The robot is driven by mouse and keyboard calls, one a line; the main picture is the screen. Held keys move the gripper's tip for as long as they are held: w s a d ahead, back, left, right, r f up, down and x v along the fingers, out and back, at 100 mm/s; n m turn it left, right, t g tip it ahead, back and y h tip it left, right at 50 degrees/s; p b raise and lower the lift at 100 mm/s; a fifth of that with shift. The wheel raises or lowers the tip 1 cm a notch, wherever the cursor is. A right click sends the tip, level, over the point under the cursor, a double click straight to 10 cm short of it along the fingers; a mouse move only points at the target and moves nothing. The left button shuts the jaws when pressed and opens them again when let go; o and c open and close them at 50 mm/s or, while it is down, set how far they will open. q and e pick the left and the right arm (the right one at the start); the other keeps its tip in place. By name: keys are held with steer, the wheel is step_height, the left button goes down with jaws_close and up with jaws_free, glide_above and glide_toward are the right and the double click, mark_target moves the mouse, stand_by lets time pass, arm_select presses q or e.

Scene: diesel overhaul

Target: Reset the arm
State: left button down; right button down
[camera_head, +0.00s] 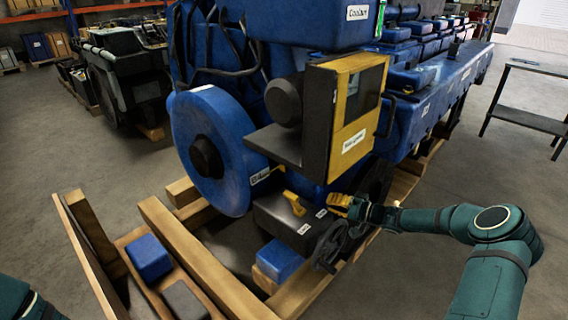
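My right arm (492,225) comes in from the right and reaches to the low front of the blue engine (240,60). My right gripper (343,206) is beside a yellow part at the dark box's right end. It is too small and overlapped to tell whether its fingers are open or shut, or touching that part. A yellow handle (294,203) stands on the dark box (285,220) just left of the gripper. A dark handwheel (330,246) is just below the gripper. Only a piece of my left arm (25,302) shows at the bottom left corner; its gripper is out of view.
A yellow-framed panel (350,110) juts out above my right gripper. Wooden beams (190,255) lie under and before the engine, with a blue block (148,257) between them. A dark table (525,118) stands at the right. The floor (440,165) between is clear.

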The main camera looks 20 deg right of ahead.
steer(key=s+a+f+n+g, duration=0.1)
steer(key=s+a+f+g, duration=0.2)
steer(key=a, duration=0.4)
steer(key=s+a+f+g, duration=0.1)
steer(key=a+f+g, duration=0.25)
steer(key=a, duration=0.35)
steer(key=s+a+f+n+g, duration=0.1)
steer(key=s+a+f+g, duration=0.1)
steer(key=a+f, duration=0.35)
steer(key=s+a+f+n+g+h, duration=0.1)
steer(key=s+a+h, duration=0.2)
steer(key=s+a, duration=0.3)
steer(key=s+a+f+n+g+h, duration=0.1)
steer(key=s+a, duration=0.6)
steer(key=s, duration=0.7)
steer(key=shift+s+n+g+h, duration=0.3)
steer(key=shift+n+g+h, duration=0.3)
steer(key=shift+h, duration=0.6)
